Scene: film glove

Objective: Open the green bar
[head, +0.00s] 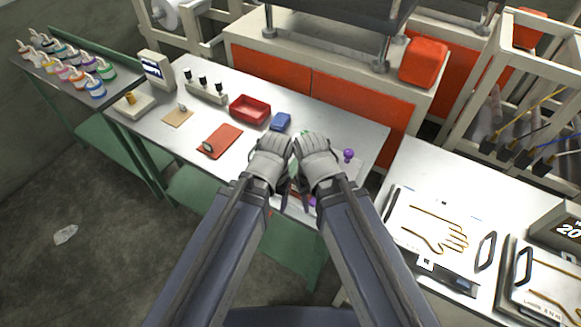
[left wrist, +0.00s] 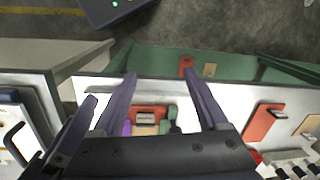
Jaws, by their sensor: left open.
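A small green piece (head: 294,168), likely the green bar, shows in the narrow gap between my two wrists in the head view. Most of it is hidden by my arms. In the left wrist view, green parts (left wrist: 173,116) sit beside a red piece with a pale middle (left wrist: 146,115). My left gripper (left wrist: 159,74) is open, its two long dark fingers spread on either side of these parts, with nothing seen held. My right gripper (head: 313,194) is close beside the left one over the table's front edge; its jaws are mostly hidden.
On the white table (head: 345,127) are a red tray (head: 250,109), a blue block (head: 281,122), a red mat (head: 220,140) and a purple knob (head: 348,155). A table with hand-shaped frames (head: 428,231) stands at right. Bottles (head: 79,74) stand far left.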

